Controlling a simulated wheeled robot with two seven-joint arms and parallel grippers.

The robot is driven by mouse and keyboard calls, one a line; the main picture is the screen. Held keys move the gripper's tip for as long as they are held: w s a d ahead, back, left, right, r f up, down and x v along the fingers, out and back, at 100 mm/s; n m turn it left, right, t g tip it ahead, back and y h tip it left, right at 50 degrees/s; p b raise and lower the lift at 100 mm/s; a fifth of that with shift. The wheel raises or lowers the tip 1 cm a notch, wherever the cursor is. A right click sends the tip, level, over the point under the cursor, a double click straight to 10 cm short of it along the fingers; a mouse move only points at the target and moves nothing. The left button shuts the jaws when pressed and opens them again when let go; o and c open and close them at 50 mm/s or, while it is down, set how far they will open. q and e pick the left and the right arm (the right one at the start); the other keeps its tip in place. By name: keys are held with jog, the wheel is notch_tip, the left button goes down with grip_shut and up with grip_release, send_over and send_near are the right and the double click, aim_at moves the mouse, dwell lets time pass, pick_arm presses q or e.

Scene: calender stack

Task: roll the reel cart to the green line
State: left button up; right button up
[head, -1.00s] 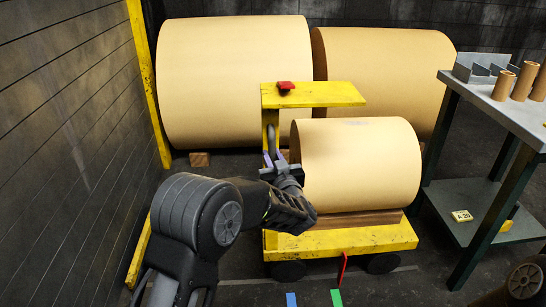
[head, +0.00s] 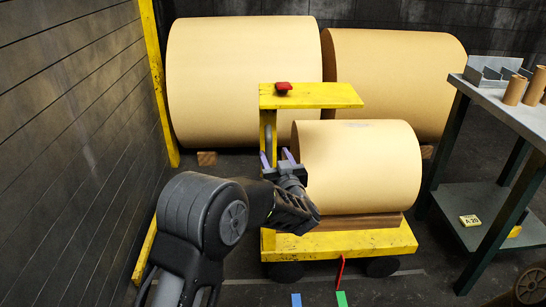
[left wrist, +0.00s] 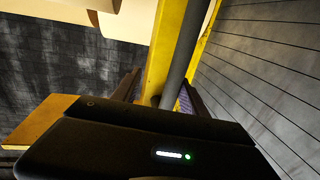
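The yellow reel cart (head: 345,245) carries a large tan reel (head: 360,165) on a wooden base. A red pointer (head: 341,270) hangs from its front edge, its lower end close to the green line (head: 341,299) on the floor. The blue line (head: 296,300) lies to the left. My left gripper (head: 277,158) is at the cart's post, left of the reel. In the left wrist view, its fingers (left wrist: 160,92) stand apart on either side of a grey handle bar (left wrist: 182,55), with gaps visible. My right gripper is out of view.
Two big tan rolls (head: 245,80) stand behind the cart. A dark panelled wall (head: 80,130) with a yellow corner post (head: 158,80) is at left. A workbench (head: 500,105) with small tubes stands at right. A red knob (head: 283,87) sits on the cart's top plate.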

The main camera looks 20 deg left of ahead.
pick_arm(q)
jog(key=v, duration=0.7)
jog(key=shift+s+d+p, duration=0.15)
jog(key=shift+s+p, duration=0.2)
jog(key=shift+p, duration=0.1)
